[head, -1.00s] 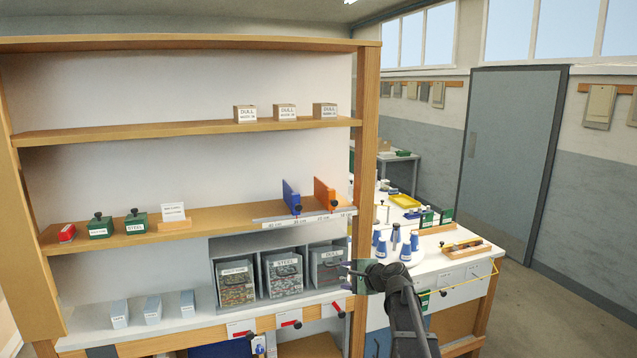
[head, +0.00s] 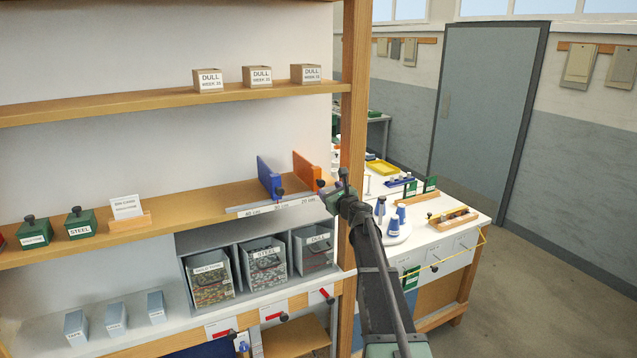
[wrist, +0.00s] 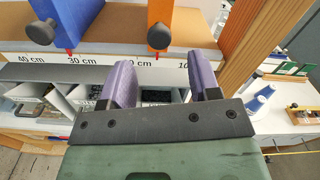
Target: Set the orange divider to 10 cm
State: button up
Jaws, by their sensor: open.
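The orange divider (head: 306,172) stands upright on the middle shelf near its right end. In the wrist view, the orange divider (wrist: 160,10) has a dark knob (wrist: 159,38) in front, and its red pointer is near the partly hidden 20 cm mark. The white scale strip (head: 275,208) runs along the shelf's front edge; the 10 mark (wrist: 183,68) shows in the wrist view. My gripper (head: 338,184) is open and empty in front of the shelf's right end. In the wrist view, my gripper's fingers (wrist: 164,72) sit below and before the orange divider, apart from it.
A blue divider (head: 269,178) with a dark knob stands left of the orange one, its pointer near 30 cm. A wooden shelf post (head: 354,100) rises close to my gripper's right. Grey bins (head: 265,262) sit below the shelf. A white workbench (head: 450,235) is at the right.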

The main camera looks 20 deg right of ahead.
aim_at(322, 184)
jog(key=w, duration=0.8)
jog(key=shift+w+a, duration=0.25)
jog(key=shift+w, duration=0.15)
jog(key=shift+c, duration=0.3)
